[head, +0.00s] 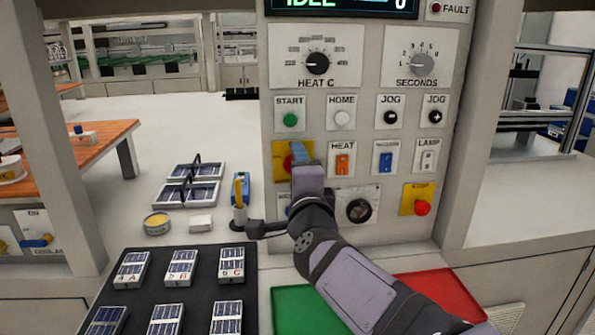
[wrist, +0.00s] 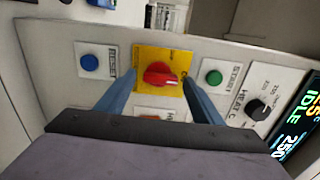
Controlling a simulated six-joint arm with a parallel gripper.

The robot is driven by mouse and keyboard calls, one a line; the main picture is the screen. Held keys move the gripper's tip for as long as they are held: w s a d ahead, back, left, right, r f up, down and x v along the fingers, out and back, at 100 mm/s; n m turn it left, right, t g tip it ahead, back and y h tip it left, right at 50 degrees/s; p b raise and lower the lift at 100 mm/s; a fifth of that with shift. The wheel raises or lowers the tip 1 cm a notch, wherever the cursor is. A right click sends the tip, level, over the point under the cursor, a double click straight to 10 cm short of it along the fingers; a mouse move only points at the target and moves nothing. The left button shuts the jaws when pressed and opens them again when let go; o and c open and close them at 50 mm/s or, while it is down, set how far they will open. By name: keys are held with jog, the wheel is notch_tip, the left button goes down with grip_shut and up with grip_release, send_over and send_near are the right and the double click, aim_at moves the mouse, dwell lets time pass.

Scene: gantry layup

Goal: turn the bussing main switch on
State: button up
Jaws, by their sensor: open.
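A red rotary knob on a yellow plate (wrist: 147,58) sits on the grey control panel (head: 380,165). The knob (wrist: 160,75) is in the middle of the wrist view, and its label is too small and tilted to read. In the head view the yellow plate (head: 281,149) is partly hidden behind my gripper (head: 299,150). My gripper is open, with one blue finger on each side of the knob. I cannot tell whether the fingers touch it.
Close by on the panel are the green START button (head: 290,120), the orange HEAT switch (head: 342,163) and a red STOP button (head: 422,208). The display (head: 340,5) reads IDLE. Below lie a black mat (head: 198,290) with solar cells, a green tray (head: 295,310) and a red one (head: 440,290).

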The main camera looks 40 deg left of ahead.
jog(key=b+v, duration=0.1)
jog(key=v, duration=0.6)
jog(key=shift+s+d, duration=0.1)
jog(key=shift+d, duration=0.05)
dwell(0.4)
